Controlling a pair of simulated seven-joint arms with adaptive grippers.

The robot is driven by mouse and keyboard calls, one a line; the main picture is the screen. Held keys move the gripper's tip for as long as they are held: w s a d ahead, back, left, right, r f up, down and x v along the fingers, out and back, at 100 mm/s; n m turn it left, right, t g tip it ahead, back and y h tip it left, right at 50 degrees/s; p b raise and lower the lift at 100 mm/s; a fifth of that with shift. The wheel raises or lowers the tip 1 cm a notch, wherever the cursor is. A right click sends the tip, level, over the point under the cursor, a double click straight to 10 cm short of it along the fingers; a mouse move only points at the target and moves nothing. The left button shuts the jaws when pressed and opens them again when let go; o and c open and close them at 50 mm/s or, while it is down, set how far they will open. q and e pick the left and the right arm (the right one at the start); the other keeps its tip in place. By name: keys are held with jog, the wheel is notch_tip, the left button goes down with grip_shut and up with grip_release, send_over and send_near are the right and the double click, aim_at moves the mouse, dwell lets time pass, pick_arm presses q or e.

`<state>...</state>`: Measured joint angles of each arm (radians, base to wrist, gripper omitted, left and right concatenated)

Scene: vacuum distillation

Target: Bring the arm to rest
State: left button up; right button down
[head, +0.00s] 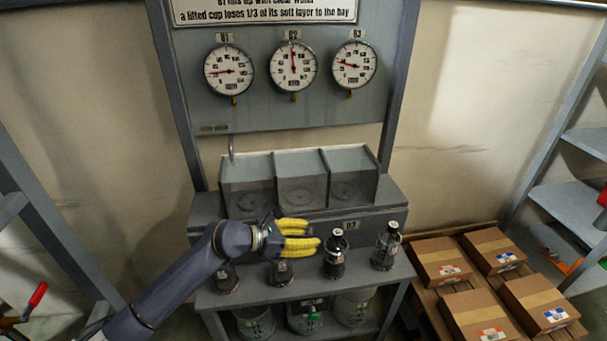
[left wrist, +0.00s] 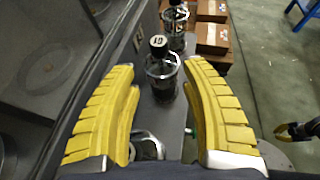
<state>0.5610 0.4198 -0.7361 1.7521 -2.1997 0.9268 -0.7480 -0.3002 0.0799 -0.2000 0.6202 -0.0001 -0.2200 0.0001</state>
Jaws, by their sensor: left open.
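My left gripper (head: 312,236) is open, its yellow fingers pointing right above the front shelf of the bench. In the left wrist view the fingers (left wrist: 160,72) are spread, with a dark-capped glass bottle (left wrist: 162,75) visible in the gap beyond them; I see no contact. That bottle appears to be the one just right of the fingertips in the head view (head: 335,258). My left arm (head: 185,275) reaches in from the lower left. A black and yellow part at the right edge of the left wrist view (left wrist: 298,130) may be my right gripper; its jaws are unclear.
Another bottle (head: 386,248) stands further right; two more vessels (head: 281,273) (head: 227,279) are below my arm. Three clear-walled bins (head: 301,190) stand behind, under gauges (head: 293,66). Cartons (head: 440,262) lie on a pallet at right. Containers (head: 354,307) sit on the lower shelf.

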pick_arm(q)
jog(key=s+a+r+n+t+h, duration=0.2)
jog(key=s+r+n+t+h, duration=0.25)
jog(key=r+n+t, duration=0.5)
jog(key=s+a+n+t+y, duration=0.2)
jog(key=a+n+t+y, duration=0.5)
jog(key=a+n+y, duration=0.75)
jog(key=s+a+f+n+g+y, duration=0.5)
jog(key=s+a+f+n+y, duration=0.15)
jog(key=a+f+n, duration=0.55)
jog(key=s+a+f+n+g, duration=0.25)
jog(key=s+f+g, duration=0.25)
jog(key=s, duration=0.5)
jog(key=s+a+f+n+g, duration=0.2)
jog(key=s+f+n+g, duration=0.25)
jog(key=s, duration=0.55)
jog(key=s+d+f+g+h, duration=0.1)
jog(key=s+d+f, duration=0.15)
jog(key=f, duration=1.45)
jog(key=s+d+f+g+h, duration=0.1)
jog(key=d+f+g+h, duration=0.15)
jog(key=f, duration=1.35)
jog(key=s+f+n+g, duration=0.2)
jog(key=s+f, duration=1.7)
jog(key=s, duration=0.1)
jog(key=shift+d+f+h, duration=0.25)
jog(key=shift+d+h, duration=0.05)
jog(key=shift+d, duration=0.1)
